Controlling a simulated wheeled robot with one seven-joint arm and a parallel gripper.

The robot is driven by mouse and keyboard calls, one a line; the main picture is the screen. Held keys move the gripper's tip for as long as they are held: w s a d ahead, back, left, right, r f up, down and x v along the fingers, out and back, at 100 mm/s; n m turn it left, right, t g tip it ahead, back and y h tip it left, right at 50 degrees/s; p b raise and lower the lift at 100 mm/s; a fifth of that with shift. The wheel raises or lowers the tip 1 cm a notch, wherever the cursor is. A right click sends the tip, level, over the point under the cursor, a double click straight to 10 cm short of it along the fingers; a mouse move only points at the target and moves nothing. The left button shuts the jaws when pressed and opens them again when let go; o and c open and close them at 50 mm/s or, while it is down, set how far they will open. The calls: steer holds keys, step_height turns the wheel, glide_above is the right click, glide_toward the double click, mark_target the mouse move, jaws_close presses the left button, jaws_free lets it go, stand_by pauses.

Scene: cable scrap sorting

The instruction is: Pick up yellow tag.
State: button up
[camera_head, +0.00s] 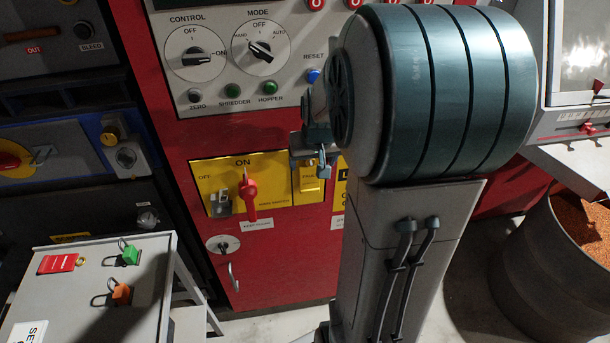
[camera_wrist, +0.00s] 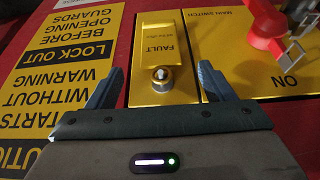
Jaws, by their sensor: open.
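A small yellow tag reading FAULT (camera_wrist: 162,42) lies against a yellow plate on the red cabinet, with a round metal stud at its edge nearest me in the wrist view. In the head view the yellow tag (camera_head: 312,184) shows just below my gripper, partly hidden. My gripper (camera_wrist: 159,68) is open and empty. Its two blue-grey fingers stand to either side of the plate, the tag lying in line with the gap between them. In the head view my gripper (camera_head: 322,162) is partly hidden by my arm; I cannot tell how far it is from the panel.
A red main switch handle (camera_head: 249,187) and a metal hasp (camera_head: 220,203) are left of the tag. A yellow warning sign (camera_wrist: 60,75) lies beside it in the wrist view. A grey box (camera_head: 85,315) holds a red tag (camera_head: 58,263), green padlock (camera_head: 130,255) and orange padlock (camera_head: 121,293).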

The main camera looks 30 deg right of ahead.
mark_target(310, 175)
steer(key=shift+p+x, duration=0.45)
steer(key=shift+x, duration=2.65)
steer(key=shift+s, duration=0.1)
steer(key=c, duration=1)
